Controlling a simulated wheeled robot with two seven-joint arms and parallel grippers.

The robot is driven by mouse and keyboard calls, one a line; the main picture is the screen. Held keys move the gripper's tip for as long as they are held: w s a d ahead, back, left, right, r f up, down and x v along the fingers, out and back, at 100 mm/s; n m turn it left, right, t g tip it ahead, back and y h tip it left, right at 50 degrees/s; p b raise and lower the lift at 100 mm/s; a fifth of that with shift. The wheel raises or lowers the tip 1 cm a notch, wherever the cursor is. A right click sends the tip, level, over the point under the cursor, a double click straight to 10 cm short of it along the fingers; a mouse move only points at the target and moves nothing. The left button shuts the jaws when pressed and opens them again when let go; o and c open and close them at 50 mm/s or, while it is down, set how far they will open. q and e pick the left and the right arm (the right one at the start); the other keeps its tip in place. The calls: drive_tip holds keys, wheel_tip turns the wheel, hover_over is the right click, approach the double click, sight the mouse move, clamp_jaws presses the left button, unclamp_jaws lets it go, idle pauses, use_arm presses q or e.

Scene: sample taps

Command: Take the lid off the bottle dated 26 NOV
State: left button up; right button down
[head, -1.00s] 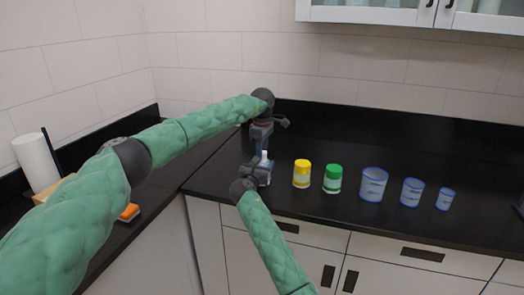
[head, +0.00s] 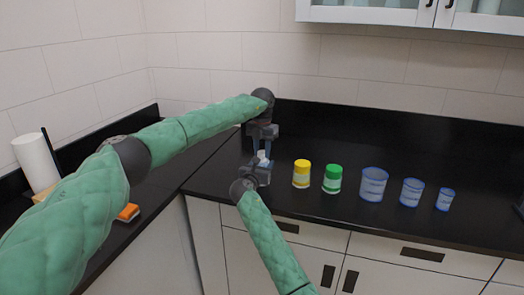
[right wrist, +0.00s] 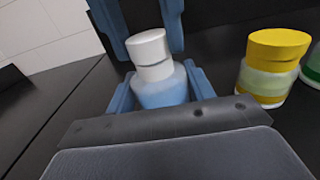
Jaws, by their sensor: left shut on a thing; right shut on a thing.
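A bottle with a pale blue body (right wrist: 163,90) and a white lid (right wrist: 150,46) stands between my grippers in the right wrist view. No date is readable on it. My right gripper (head: 262,170) is shut on the bottle's body, its blue fingers on either side. My left gripper (head: 263,147) reaches down from above and is shut on the white lid, its blue fingers also showing at the top of the right wrist view. A dark seam runs under the lid; I cannot tell whether it is loosened. In the head view the grippers mostly hide the bottle.
A yellow-lidded bottle (head: 302,174) and a green-lidded bottle (head: 332,179) stand just right of the grippers. Three blue-rimmed containers (head: 373,186) (head: 411,192) (head: 445,200) stand further right. A paper roll (head: 36,162) and orange item (head: 129,213) are at the left. The counter behind is clear.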

use_arm(q)
drive_tip(key=n, duration=0.7)
drive_tip(key=shift+w+r, duration=0.1)
use_arm(e)
drive_tip(key=shift+a, duration=0.15)
use_arm(q)
drive_tip(key=n, duration=0.6)
use_arm(e)
drive_tip(key=shift+s, duration=0.1)
use_arm(q)
drive_tip(key=n, duration=0.5)
drive_tip(key=shift+a+n, duration=0.1)
drive_tip(key=shift+n, duration=0.2)
drive_tip(key=n, duration=0.6)
drive_tip(key=shift+a+r, duration=0.1)
drive_tip(key=shift+r, duration=0.25)
drive_tip(key=shift+r, duration=0.7)
